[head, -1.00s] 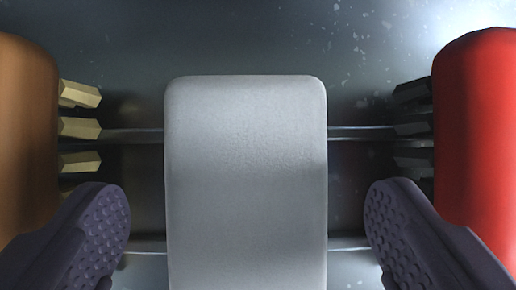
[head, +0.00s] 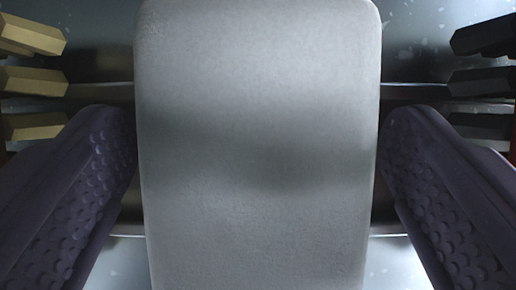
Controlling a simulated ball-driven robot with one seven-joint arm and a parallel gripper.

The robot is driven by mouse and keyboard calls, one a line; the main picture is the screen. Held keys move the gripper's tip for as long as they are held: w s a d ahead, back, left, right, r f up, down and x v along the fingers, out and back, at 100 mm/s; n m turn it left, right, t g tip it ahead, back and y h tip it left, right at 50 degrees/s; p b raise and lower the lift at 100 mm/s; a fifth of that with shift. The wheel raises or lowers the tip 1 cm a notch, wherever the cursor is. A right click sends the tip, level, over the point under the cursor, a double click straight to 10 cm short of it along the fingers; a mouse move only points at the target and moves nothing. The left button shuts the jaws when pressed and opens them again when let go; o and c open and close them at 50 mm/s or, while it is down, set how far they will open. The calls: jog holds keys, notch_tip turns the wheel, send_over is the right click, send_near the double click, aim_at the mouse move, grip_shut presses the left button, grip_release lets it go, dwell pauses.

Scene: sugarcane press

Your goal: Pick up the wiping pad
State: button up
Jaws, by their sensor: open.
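The wiping pad appears to be the light grey block with rounded corners (head: 258,110), which fills the middle of the head view and runs off the bottom edge. A soft shadow band crosses it. My gripper (head: 258,180) is open, with one dark purple, dimpled finger on each side of the block. The left fingertip lies very close to the block's left side and the right fingertip close to its right side. I cannot tell whether either touches. The block's lower end is out of view.
Several yellowish prongs (head: 32,80) stick in from the left edge. Several dark prongs (head: 482,82) stick in from the right edge, close to my right finger. A grey metal surface with thin horizontal rails (head: 100,92) lies behind the block.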

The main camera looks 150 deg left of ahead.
aim_at(256, 99)
jog(key=c, duration=1.1)
jog(key=shift+r+p, duration=0.35)
jog(key=shift+r, duration=0.1)
jog(key=shift+c, duration=0.2)
notch_tip(256, 99, up, 4)
jog(key=shift+f+p, duration=0.15)
jog(key=shift+p, duration=0.9)
jog(key=s+a+p, duration=0.1)
jog(key=s+a, duration=0.2)
jog(key=s, duration=0.4)
jog(key=s+a+p, duration=0.2)
jog(key=s+a, duration=0.2)
jog(key=s, duration=0.3)
jog(key=shift+s+r, duration=0.2)
jog(key=shift+r, duration=0.25)
